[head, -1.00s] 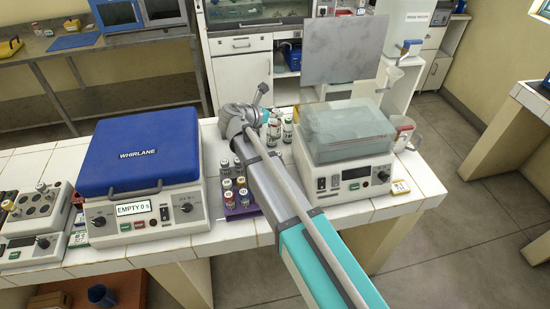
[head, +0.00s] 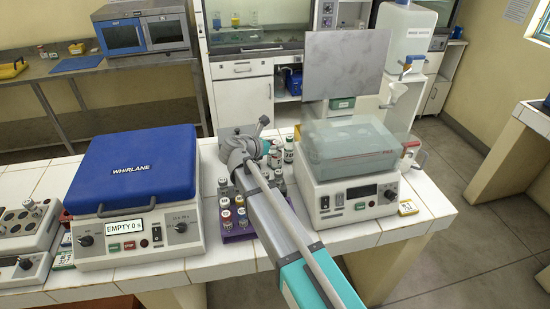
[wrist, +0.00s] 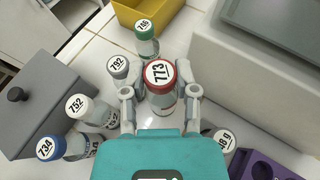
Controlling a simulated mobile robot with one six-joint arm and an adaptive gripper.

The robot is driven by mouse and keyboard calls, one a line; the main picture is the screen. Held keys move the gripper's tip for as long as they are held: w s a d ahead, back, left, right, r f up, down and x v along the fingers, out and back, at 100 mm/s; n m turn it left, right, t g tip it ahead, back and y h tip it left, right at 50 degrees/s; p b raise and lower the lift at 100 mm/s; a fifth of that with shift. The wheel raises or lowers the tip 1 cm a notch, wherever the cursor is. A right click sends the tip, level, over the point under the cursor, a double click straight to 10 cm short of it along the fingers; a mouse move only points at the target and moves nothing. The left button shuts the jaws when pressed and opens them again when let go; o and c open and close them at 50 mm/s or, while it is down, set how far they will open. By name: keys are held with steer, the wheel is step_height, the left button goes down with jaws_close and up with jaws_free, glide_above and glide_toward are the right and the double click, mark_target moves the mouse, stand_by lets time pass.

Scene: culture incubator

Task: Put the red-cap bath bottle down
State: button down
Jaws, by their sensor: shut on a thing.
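In the wrist view the red-cap bottle (wrist: 161,74), marked 773, stands roughly upright between the fingers of my gripper (wrist: 160,95). My gripper is shut on it just below the cap. I cannot tell whether its base touches the white tiles. A green-cap bottle (wrist: 146,38) and a grey-cap bottle (wrist: 118,68) are close beyond and beside it. In the head view my arm covers the held bottle; the gripper is over the bench behind the purple rack.
White-cap (wrist: 77,104) and blue-cap (wrist: 50,147) bottles stand left, by a grey box (wrist: 25,125). A purple rack (head: 238,233) holds several vials. The lidded water bath (head: 350,195) stands right, the blue-lidded WHIRLANE device (head: 135,170) left. A yellow bin (wrist: 125,15) lies beyond.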

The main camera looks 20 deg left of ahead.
mark_target(272, 153)
steer(key=shift+f, duration=0.1)
stand_by(0.3)
steer(key=shift+f+b, duration=1.85)
steer(key=shift+f, duration=0.1)
steer(key=shift+c, duration=1.9)
jaws_free()
steer(key=shift+r, duration=0.2)
steer(key=p+v, duration=0.4)
steer(key=v, duration=0.8)
steer(key=shift+p, duration=0.3)
